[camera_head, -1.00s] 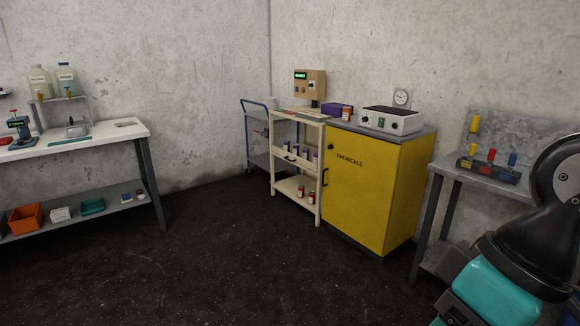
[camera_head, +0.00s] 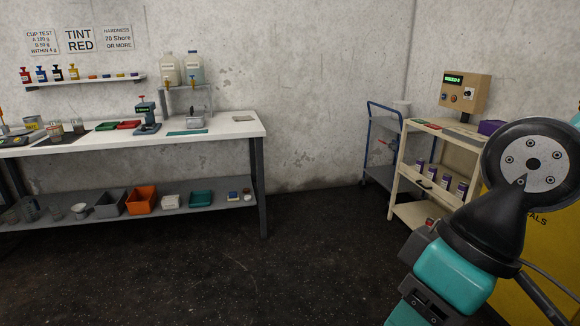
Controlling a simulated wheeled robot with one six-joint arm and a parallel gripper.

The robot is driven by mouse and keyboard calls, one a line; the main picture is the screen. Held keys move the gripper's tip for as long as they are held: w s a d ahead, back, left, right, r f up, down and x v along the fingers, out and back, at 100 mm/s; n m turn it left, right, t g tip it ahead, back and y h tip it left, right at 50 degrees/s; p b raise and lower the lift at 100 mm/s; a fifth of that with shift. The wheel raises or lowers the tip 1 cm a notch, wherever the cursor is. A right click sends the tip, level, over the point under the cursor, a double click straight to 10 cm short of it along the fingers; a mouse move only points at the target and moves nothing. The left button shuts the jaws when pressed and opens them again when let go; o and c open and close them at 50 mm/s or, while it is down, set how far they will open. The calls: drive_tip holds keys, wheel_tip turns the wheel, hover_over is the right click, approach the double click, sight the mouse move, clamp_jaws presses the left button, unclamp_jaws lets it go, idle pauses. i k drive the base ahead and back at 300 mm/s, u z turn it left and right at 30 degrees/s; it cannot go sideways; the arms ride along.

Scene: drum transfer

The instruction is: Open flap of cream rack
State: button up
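The cream rack (camera_head: 440,133) stands against the back wall at the right. Purple-labelled bottles (camera_head: 445,181) stand on its middle shelf. A low cream front panel with a dark handle, which looks like the flap (camera_head: 411,176), runs along the front of that shelf. Its exact position is hard to tell. My black and teal arm covers the rack's lower right part. My gripper is not in view.
A control box (camera_head: 465,93) with a green display stands on top of the rack. A blue-framed trolley (camera_head: 382,145) is just left of it. The yellow chemicals cabinet (camera_head: 530,205) is partly behind my arm. A long white workbench (camera_head: 220,131) is at the left. Dark floor (camera_head: 310,260) lies open between.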

sight(422, 180)
drive_tip(key=u, duration=0.25)
drive_tip(key=i, duration=2.1)
drive_tip(key=z, duration=0.45)
drive_tip(key=i, duration=2)
drive_tip(key=z, duration=0.75)
drive_tip(key=i, duration=0.45)
drive_tip(key=z, duration=0.1)
